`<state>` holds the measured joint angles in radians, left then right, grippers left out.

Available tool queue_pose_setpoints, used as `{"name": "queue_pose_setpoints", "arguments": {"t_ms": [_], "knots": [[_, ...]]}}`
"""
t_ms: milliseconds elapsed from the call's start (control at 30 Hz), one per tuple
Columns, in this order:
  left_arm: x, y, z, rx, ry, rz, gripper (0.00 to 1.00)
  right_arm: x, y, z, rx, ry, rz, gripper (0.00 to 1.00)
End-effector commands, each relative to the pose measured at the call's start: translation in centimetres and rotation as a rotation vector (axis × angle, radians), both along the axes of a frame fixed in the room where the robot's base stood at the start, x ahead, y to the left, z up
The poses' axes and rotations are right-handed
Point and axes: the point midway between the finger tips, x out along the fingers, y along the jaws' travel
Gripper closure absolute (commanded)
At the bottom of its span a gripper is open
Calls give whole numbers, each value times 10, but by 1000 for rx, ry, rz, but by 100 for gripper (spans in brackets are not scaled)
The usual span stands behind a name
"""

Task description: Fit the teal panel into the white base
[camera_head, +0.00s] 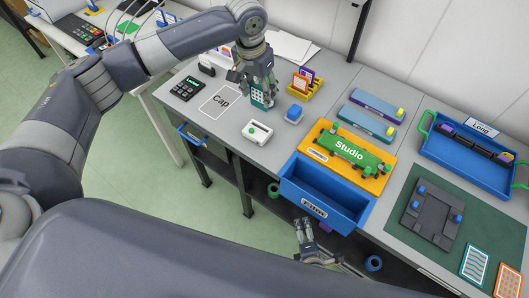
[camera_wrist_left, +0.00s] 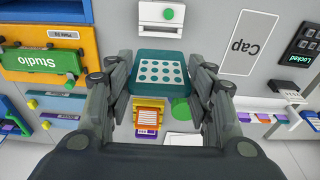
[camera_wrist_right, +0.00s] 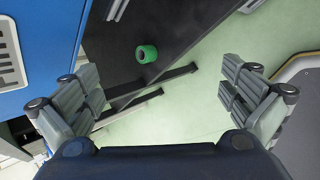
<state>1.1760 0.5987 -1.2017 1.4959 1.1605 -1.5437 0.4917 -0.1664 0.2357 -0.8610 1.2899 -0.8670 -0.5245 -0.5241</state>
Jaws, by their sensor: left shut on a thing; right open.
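In the left wrist view the panel (camera_wrist_left: 160,72) sits between the fingers. The white base (camera_head: 250,132) is a small white block with a green button, lying on the grey table just in front of the panel. In the left wrist view the base (camera_wrist_left: 147,28) is beyond the panel, apart from it. My right gripper (camera_head: 305,232) is open and empty, low beside the blue drawer.
An orange tray with the green Studio piece (camera_head: 345,151) is further right, above an open blue drawer (camera_head: 318,197). The Cap outline (camera_head: 216,103) and a dark Locked keypad (camera_head: 187,89) lie left. A yellow card holder (camera_head: 304,88) stands behind.

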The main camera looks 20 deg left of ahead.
Motion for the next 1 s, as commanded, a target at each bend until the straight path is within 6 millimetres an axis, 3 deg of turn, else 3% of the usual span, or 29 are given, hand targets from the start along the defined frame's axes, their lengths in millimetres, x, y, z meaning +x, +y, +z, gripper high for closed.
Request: {"name": "queue_pose_setpoints", "arguments": {"t_ms": [33,200,433,500,800,1000], "knots": [[0,0,0,0,0,0,74,9,20,23,-33,-74,85,0],[0,0,0,0,0,0,74,40,81,101,-157,-305,301,0],[0,0,0,0,0,0,74,57,148,215,-361,-617,523,0],[0,0,0,0,0,0,74,65,155,229,-446,-657,579,0],[0,0,0,0,0,0,74,106,168,250,-758,-709,806,0],[0,0,0,0,0,0,74,118,173,258,-877,-729,906,0]]}}
